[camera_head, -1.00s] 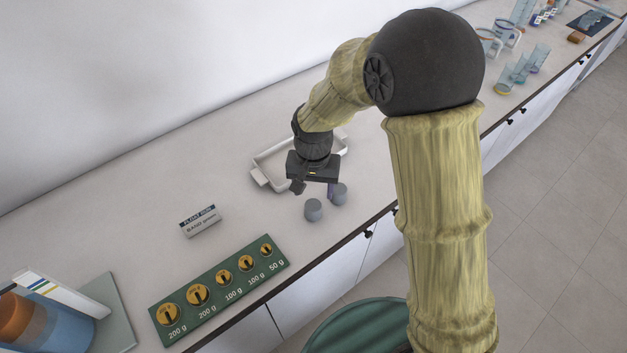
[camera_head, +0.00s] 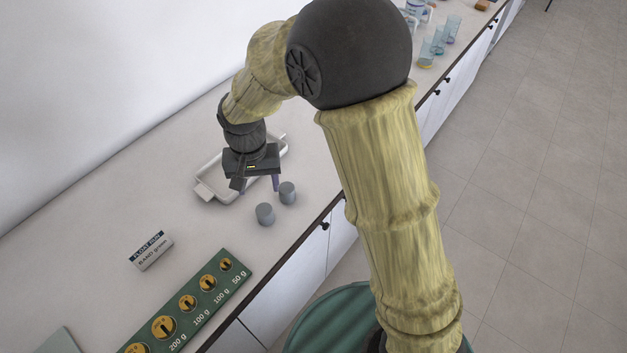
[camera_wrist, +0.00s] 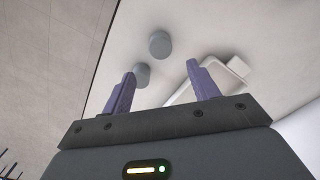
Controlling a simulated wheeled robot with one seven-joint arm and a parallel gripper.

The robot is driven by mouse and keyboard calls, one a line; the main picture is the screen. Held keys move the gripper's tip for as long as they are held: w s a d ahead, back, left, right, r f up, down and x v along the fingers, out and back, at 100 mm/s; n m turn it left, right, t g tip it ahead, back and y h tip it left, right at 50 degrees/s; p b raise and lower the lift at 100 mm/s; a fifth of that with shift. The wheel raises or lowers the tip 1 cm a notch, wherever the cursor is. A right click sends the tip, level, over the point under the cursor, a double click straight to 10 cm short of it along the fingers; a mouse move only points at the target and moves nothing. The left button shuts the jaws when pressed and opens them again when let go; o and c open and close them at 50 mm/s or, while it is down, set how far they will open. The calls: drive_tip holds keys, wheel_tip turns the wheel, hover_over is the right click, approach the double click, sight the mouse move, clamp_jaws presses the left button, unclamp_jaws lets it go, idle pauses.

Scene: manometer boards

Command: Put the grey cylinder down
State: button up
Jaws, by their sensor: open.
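Two grey cylinders stand upright on the white counter, close together near its front edge. The nearer one (camera_head: 265,214) is left of the other one (camera_head: 288,193) in the head view. My gripper (camera_head: 259,186) is just behind and left of the farther cylinder, over the counter by the tray. In the wrist view my gripper (camera_wrist: 162,82) has its two purple fingers spread apart with nothing held between them. One grey cylinder (camera_wrist: 141,75) shows beyond and beside the left finger, and the other (camera_wrist: 160,44) lies farther off; neither is gripped.
A white tray (camera_head: 207,191) with handles lies behind and partly under my gripper. A green weight board (camera_head: 190,305) and a small "FLOAT RUN" sign (camera_head: 150,251) stand to the left. Glass vessels (camera_head: 439,40) stand far right. The counter between sign and cylinders is clear.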

drive_tip(key=s+d+r+t, duration=0.1)
drive_tip(key=s+d, duration=0.1)
drive_tip(key=d, duration=0.6)
drive_tip(key=s+d+r, duration=0.1)
drive_tip(key=s+d, duration=0.1)
drive_tip(key=d, duration=0.7)
drive_tip(key=s+d+r+m+t, duration=0.1)
drive_tip(key=s+d, duration=0.2)
drive_tip(key=d, duration=0.5)
drive_tip(key=shift+d+r+t, duration=0.3)
drive_tip(key=shift+d+r, duration=0.05)
